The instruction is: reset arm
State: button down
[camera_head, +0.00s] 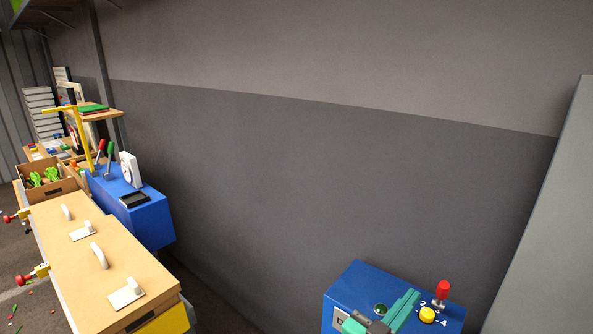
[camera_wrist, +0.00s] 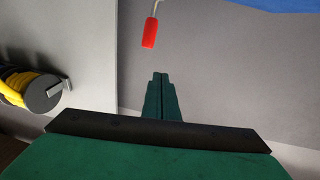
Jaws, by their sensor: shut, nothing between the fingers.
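My gripper (camera_head: 413,296) is in the lower right of the head view, in front of or over a blue box (camera_head: 362,278). Its green fingers are closed together with nothing between them; they also show in the middle of the wrist view (camera_wrist: 161,77). A red-handled lever (camera_head: 442,290) stands on the box, just right of the fingertips. In the wrist view the red handle (camera_wrist: 150,33) is beyond the fingertips and apart from them. A yellow button (camera_head: 427,315) sits below the lever, near the marks 2 and 4. Part of the box is hidden by my gripper.
A wooden-topped bench (camera_head: 75,235) with white handles stands at left. Behind it are a blue unit (camera_head: 152,217) and a crate (camera_head: 62,187) with green items. A grey panel (camera_head: 545,230) rises at right. The wall between is bare.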

jog(key=s+a+f+n+t+y, duration=0.2)
jog(key=s+a+f+n+y, duration=0.3)
jog(key=a+f, duration=0.45)
jog(key=s+a+f+n+t+y, duration=0.2)
jog(key=s+a+f+n+y, duration=0.4)
jog(key=f, duration=0.6)
jog(key=s+a+f+y, duration=0.1)
jog(key=s+a, duration=0.2)
jog(key=s, duration=0.4)
jog(key=s+a+f+y, duration=0.1)
jog(key=s+a, duration=0.3)
jog(key=s, duration=0.4)
jog(key=s+a+f+m+y, duration=0.1)
jog(key=s+a+f+y, duration=0.1)
jog(key=s+a, duration=0.2)
jog(key=s, duration=0.3)
jog(key=shift+s+g, duration=0.3)
